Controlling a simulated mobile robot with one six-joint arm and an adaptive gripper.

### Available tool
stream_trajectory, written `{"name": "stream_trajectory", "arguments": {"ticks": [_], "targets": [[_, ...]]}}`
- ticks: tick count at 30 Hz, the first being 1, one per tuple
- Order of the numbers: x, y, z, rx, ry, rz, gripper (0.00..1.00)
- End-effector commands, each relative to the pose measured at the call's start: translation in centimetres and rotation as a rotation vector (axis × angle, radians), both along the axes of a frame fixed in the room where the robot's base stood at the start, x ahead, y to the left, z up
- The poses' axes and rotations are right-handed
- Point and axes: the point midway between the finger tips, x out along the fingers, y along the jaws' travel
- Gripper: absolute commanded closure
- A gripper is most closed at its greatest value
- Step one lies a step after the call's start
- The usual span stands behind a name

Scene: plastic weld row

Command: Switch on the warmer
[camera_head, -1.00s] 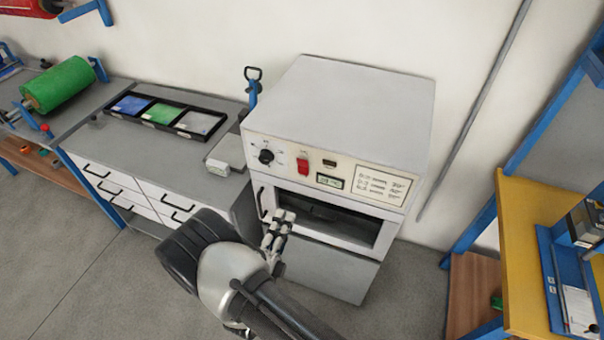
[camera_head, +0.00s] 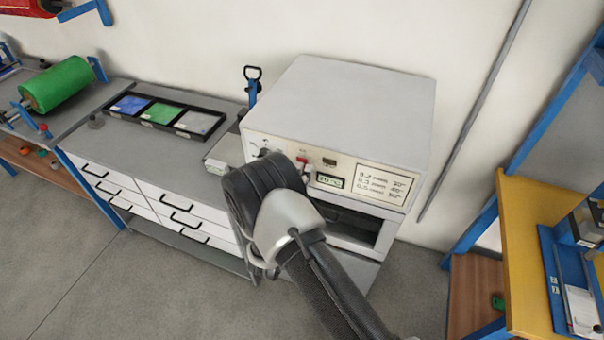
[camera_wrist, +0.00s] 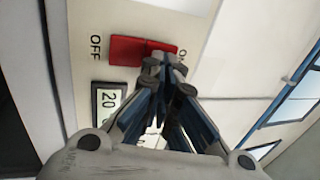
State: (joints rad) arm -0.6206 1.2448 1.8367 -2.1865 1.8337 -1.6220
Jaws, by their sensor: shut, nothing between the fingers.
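The warmer (camera_head: 350,100) is a grey box with a cream front panel. Its red rocker switch (camera_wrist: 128,50) lies between an OFF label and a partly hidden ON label in the wrist view; its top also shows in the head view (camera_head: 303,160). My gripper (camera_wrist: 162,62) is shut and empty, its fingertips over the ON end of the switch. I cannot tell whether they press on it. A small display (camera_wrist: 108,104) beside the switch shows digits starting with 20.
A grey bench with white drawers (camera_head: 170,205) stands left of the warmer, with a black tray of coloured sheets (camera_head: 128,116) on it. A green roll (camera_head: 55,86) is farther left. A yellow-topped table (camera_head: 520,260) stands at the right.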

Motion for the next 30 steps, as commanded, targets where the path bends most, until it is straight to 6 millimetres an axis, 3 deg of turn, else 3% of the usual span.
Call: {"name": "stream_trajectory", "arguments": {"ticks": [10,18,30], "targets": [[0.1,0.0,0.2,0.003,0.009,0.000,1.00],[0.8,-0.2,1.3,0.057,0.155,0.000,1.00],[-0.1,0.2,0.5,0.055,0.156,-0.001,1.00]]}}
